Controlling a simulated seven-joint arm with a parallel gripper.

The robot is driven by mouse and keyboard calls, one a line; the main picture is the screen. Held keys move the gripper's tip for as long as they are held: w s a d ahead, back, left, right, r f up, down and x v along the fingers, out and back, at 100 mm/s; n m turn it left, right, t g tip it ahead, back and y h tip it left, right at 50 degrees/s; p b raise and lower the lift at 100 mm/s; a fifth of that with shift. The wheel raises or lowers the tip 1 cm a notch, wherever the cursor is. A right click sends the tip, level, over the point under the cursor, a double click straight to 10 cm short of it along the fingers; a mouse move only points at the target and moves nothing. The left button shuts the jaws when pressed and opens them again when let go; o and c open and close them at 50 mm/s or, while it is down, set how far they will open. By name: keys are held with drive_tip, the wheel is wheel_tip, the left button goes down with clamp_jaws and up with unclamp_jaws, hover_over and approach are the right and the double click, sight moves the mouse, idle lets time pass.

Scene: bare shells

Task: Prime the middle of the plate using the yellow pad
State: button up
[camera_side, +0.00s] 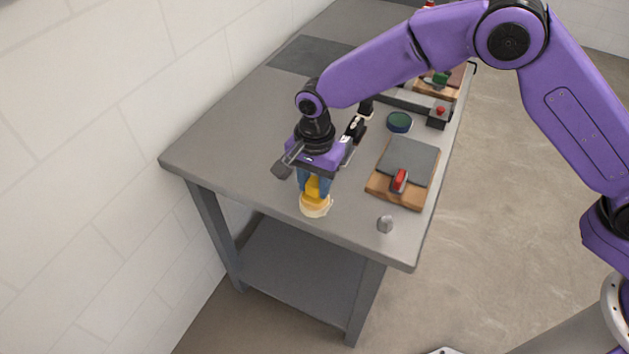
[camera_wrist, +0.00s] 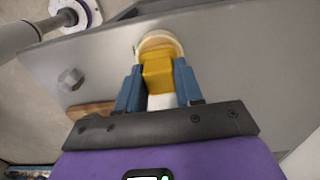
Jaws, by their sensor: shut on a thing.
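My gripper (camera_side: 314,185) is shut on the yellow pad (camera_side: 316,204), a yellow block with a round cream base. In the wrist view, my gripper's blue fingers (camera_wrist: 158,82) press both sides of the pad's yellow block (camera_wrist: 157,72). The cream base points down, close to the table top; I cannot tell whether it touches. The plate (camera_side: 409,158), a dark grey square, lies on a wooden board to the right of my gripper. A red clamp (camera_side: 399,180) sits at the plate's near edge. The middle of the plate is uncovered.
A grey faceted lump (camera_side: 385,224) lies near the table's front corner. A round dark green-topped dish (camera_side: 399,121) and a box with a red button (camera_side: 438,115) stand behind the plate. The grey table (camera_side: 225,140) is bare on the left, beside a white wall.

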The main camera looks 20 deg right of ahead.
sight(314, 182)
drive_tip(key=shift+r, duration=3.35)
